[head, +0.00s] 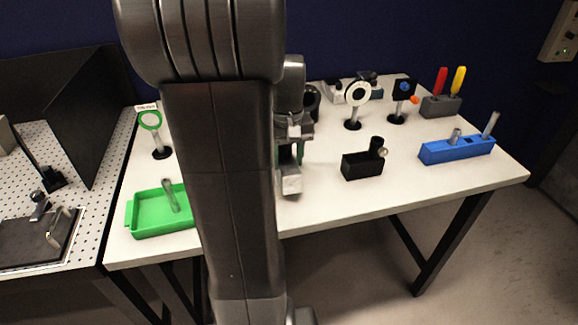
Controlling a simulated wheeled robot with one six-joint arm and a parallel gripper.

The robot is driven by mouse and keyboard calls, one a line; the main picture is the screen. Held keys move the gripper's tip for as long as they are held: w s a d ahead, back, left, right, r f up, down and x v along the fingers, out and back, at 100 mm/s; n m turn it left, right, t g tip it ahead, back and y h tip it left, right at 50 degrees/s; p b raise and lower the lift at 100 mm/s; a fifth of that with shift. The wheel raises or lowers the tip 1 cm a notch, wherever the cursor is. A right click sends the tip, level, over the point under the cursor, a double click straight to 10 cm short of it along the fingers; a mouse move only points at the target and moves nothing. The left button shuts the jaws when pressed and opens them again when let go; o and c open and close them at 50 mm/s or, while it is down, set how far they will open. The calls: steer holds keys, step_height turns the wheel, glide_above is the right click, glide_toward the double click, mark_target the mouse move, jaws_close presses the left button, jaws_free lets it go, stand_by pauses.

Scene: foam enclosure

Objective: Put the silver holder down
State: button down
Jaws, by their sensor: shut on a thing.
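My gripper (290,168) is over the middle of the white table, just right of my upright arm link. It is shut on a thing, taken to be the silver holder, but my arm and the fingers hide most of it. I cannot make out its shape, or whether it touches the table. Other silver posts are in view: one leans in the green tray (136,215), and two stand in the blue block (460,151).
A black block (361,166) with a black holder stands right of my gripper. Round mounts (358,93) and a grey rack (440,106) with red and yellow tools stand behind. A green ring mount (150,120) is at left. The white table (345,208) is bare along its front.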

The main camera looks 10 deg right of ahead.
mark_target(287, 161)
steer(key=shift+f, duration=1.45)
steer(key=shift+f, duration=0.15)
steer(key=c, duration=0.8)
jaws_free()
steer(key=shift+o, duration=0.2)
step_height(287, 161, up, 12)
steer(key=shift+p, duration=0.35)
